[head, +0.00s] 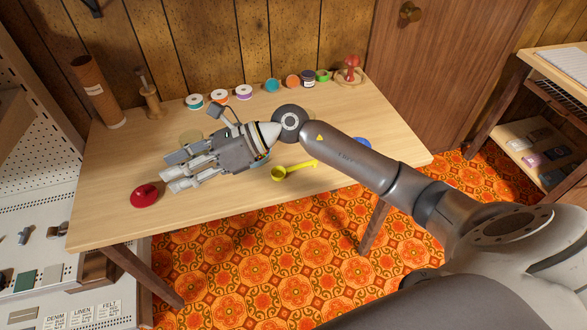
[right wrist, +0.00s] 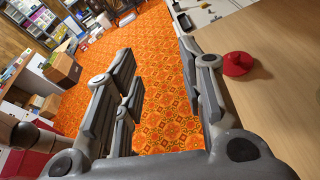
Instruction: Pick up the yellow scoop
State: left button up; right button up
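The yellow scoop (head: 280,174) lies on the wooden table (head: 110,220) near its front edge in the head view, its handle pointing right. My right gripper (head: 172,170) is above the table, to the left of the scoop, with its fingers pointing left, away from the scoop. The right wrist view shows its fingers (right wrist: 160,85) spread apart with nothing between them. It is not touching the scoop. The scoop does not show in the right wrist view. My left gripper is in neither view.
A red object (head: 144,195) sits at the table's front left, near my right fingertips; it also shows in the right wrist view (right wrist: 237,64). Several spools and jars (head: 244,92) line the back edge. A blue item (head: 362,143) lies partly behind my right arm.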

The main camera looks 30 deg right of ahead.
jog(key=w+d+f+n+g+h, duration=0.2)
jog(key=d+f+n+h, duration=0.1)
jog(key=d+f+h, duration=0.4)
jog(key=n+g+h, duration=0.1)
jog(key=g+h, duration=0.1)
jog(key=h, duration=0.6)
send_over(303, 164)
jog(key=f, duration=0.4)
jog(key=shift+d, duration=0.2)
jog(key=f, duration=0.1)
jog(key=f+p, duration=0.1)
jog(key=f, duration=0.2)
jog(key=shift+s+a+f, duration=0.15)
jog(key=shift+a+f, duration=0.1)
jog(key=shift+f, duration=0.6)
grip_shut()
